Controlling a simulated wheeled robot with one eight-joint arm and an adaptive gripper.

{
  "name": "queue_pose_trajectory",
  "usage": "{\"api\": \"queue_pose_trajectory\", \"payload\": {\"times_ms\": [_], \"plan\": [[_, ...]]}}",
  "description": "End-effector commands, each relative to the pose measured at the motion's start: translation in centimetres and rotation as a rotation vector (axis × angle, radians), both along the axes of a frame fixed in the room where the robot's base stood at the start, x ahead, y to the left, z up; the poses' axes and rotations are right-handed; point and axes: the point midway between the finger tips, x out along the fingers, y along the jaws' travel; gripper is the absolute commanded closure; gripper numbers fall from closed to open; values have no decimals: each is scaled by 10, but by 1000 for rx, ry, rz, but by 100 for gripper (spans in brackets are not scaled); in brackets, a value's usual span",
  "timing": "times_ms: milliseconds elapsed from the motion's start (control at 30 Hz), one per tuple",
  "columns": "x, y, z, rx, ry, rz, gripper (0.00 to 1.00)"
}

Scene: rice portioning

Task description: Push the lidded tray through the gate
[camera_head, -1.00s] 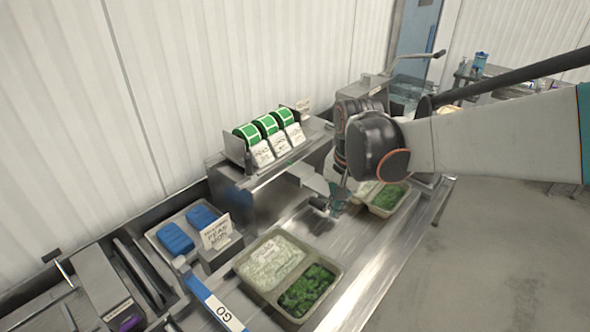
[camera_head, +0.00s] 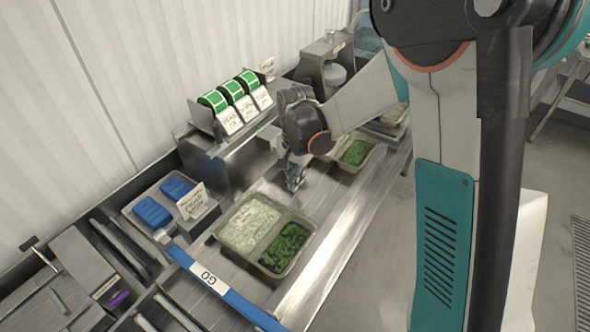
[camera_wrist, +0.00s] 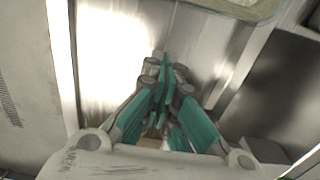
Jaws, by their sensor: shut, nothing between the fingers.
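A two-part tray (camera_head: 296,262) lies on the steel counter, with rice in its left part and green vegetables in its right part. I cannot make out whether a clear lid covers it. The gate is a blue bar (camera_head: 183,257) with a GO label, slanting across the counter just left of and in front of this tray. My gripper (camera_head: 295,180) is low over the counter, behind the tray's far corner, apart from it as far as I can see. In the wrist view its teal fingers (camera_wrist: 165,88) are together and empty. A tray rim (camera_wrist: 245,8) shows at the top there.
A second tray (camera_head: 374,160) with greens stands farther back on the counter, partly hidden by my arm. Green label rolls (camera_head: 231,90) sit on a raised shelf to the left. Blue packs (camera_head: 152,213) lie in a side tray. Bare counter (camera_head: 335,215) runs along the right.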

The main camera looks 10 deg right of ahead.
Motion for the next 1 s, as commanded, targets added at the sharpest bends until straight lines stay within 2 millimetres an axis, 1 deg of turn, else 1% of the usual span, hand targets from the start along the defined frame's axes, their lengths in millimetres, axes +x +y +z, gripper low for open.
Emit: {"api": "queue_pose_trajectory", "payload": {"times_ms": [33, 133, 200, 400, 567, 867, 1000], "plan": [[0, 0, -12, 0, 0, 0, 100], [0, 0, -30, 0, 0, 0, 100], [-10, 11, -25, 0, 0, 3, 100], [-25, 25, -24, 0, 0, 2, 100], [-28, 28, -24, 0, 0, 1, 100], [-29, 28, -24, 0, 0, 1, 100], [-35, 35, -25, 0, 0, 2, 100]]}}
